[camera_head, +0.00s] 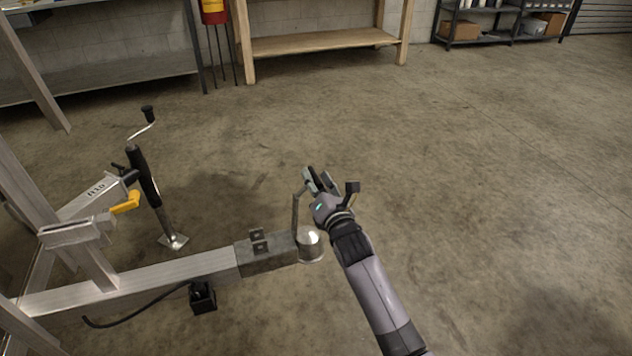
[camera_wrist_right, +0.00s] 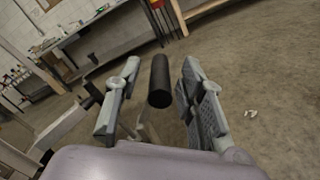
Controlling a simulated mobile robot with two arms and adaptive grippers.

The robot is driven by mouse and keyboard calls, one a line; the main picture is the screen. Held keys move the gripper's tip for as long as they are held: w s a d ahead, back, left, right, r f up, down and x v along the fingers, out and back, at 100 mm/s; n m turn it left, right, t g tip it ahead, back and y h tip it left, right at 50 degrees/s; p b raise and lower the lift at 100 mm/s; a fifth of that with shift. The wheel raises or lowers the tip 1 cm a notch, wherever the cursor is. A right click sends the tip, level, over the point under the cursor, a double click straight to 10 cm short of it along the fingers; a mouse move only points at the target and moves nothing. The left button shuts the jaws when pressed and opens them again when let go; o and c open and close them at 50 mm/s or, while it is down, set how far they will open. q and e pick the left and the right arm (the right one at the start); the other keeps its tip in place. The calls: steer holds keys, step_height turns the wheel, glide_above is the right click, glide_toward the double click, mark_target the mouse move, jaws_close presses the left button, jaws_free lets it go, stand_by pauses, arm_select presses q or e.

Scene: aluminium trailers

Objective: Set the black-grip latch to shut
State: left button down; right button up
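The latch is a thin metal lever (camera_head: 296,212) that stands up from the trailer coupler (camera_head: 311,246) in the head view. Its black grip (camera_wrist_right: 159,82) shows in the right wrist view as a dark cylinder. My right gripper (camera_head: 320,179) is at the top of the lever and hides part of the grip in the head view. In the right wrist view the gripper (camera_wrist_right: 160,68) is open, with one finger on each side of the grip and a visible gap to each. My left gripper is in neither view.
The trailer tongue (camera_head: 180,281) runs left from the coupler. A jack with a black crank handle (camera_head: 148,114) and a yellow handle (camera_head: 125,202) stand at the left. A wooden bench (camera_head: 320,42) and a shelf are at the back. The floor to the right is clear.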

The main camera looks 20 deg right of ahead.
steer(key=shift+c, duration=0.2)
jaws_close()
stand_by(0.3)
stand_by(0.4)
